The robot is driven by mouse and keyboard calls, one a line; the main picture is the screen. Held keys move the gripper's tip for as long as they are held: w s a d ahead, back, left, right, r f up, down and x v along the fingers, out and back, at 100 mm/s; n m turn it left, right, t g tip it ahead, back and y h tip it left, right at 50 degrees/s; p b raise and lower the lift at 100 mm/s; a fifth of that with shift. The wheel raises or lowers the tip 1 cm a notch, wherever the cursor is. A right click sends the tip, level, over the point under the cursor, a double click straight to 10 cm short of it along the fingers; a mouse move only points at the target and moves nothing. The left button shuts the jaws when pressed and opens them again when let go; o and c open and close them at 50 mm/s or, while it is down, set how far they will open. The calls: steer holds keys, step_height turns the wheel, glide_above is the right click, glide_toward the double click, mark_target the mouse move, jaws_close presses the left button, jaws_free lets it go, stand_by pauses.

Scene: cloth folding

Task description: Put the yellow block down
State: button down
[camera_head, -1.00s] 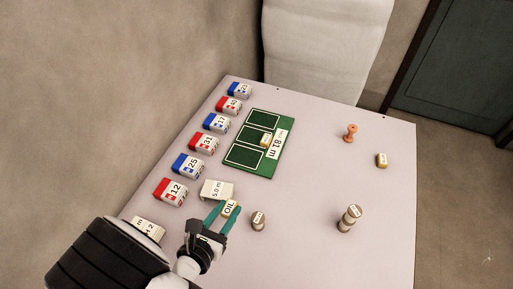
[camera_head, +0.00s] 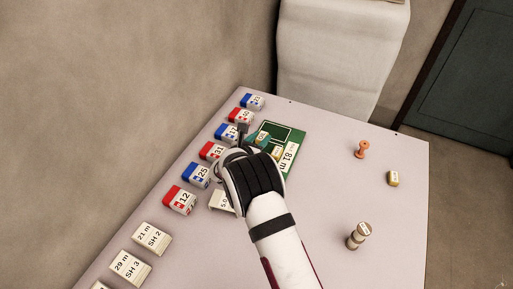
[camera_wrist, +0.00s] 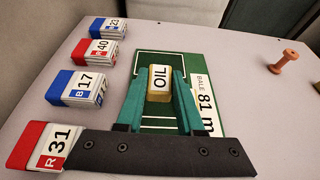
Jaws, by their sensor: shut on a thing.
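The yellow block (camera_wrist: 160,80) has a white top marked OIL and sits between the teal fingers of my gripper (camera_wrist: 158,92), which is shut on it. The gripper and block are over the green board (camera_wrist: 152,61) with white outlined boxes. In the head view the block's white top (camera_head: 263,136) shows just beyond my wrist, over the middle of the board (camera_head: 295,134). My arm hides the near part of the board. I cannot tell whether the block touches the board.
Another small yellowish block (camera_head: 277,153) lies on the board by the "81 m" label (camera_head: 289,157). Red and blue numbered blocks (camera_head: 197,174) line the left. White stacks (camera_head: 152,238) stand front left. An orange peg (camera_head: 361,149), a yellow block (camera_head: 393,178) and a round stack (camera_head: 358,236) stand right.

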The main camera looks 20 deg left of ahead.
steer(key=shift+s+a+f, duration=0.15)
steer(key=shift+a+f, duration=0.75)
steer(key=shift+a, duration=0.3)
steer(key=shift+f, duration=1.8)
steer(key=shift+f, duration=0.1)
steer(key=c, duration=0.5)
jaws_free()
steer(key=shift+c, duration=0.2)
